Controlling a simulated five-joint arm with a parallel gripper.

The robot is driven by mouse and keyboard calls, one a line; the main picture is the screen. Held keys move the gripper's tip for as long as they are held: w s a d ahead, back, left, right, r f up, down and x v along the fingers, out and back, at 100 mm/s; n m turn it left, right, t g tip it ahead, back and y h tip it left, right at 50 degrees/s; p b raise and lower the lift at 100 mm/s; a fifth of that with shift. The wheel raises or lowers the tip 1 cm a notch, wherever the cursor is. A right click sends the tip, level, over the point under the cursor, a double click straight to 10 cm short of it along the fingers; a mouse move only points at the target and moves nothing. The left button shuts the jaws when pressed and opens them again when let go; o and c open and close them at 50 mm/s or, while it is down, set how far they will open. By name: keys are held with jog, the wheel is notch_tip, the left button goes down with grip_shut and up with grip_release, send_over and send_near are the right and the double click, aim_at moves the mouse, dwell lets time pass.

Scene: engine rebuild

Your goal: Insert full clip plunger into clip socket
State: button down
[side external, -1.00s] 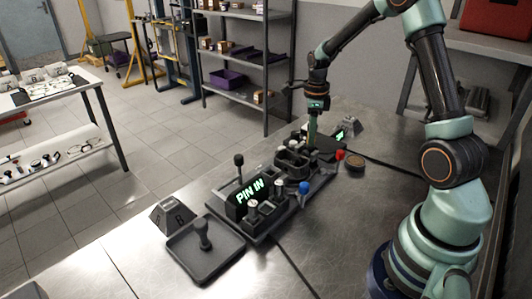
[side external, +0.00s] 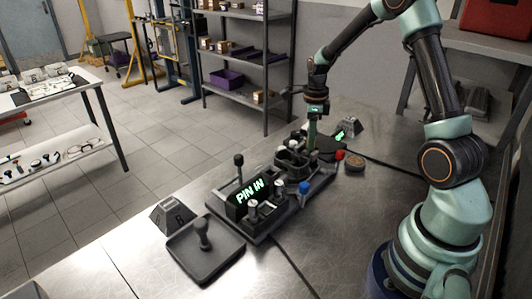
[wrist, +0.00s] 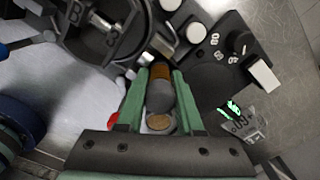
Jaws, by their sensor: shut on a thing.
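My gripper (wrist: 160,82) has its two green fingers closed on a grey cylindrical piece with a copper-coloured end, which I take to be the clip plunger (wrist: 160,97). In the side view my gripper (side external: 311,128) points down over the far end of the dark fixture (side external: 262,212). The piece is too small to make out there. In the wrist view a round dark housing with a crossbar (wrist: 105,28) lies up and left of the fingers, and a dark plate with white pegs (wrist: 205,62) lies to the right. I cannot tell which opening is the clip socket, or whether the piece touches one.
A lit "PIN IN" display (side external: 252,191) and several knobs stand on the fixture. A grey tray with an upright peg (side external: 187,262) sits at the near end. A red knob (side external: 340,155) and a round brown-topped part (side external: 355,163) are right of my gripper.

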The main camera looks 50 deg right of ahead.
jog(key=shift+f, duration=0.3)
dwell(0.5)
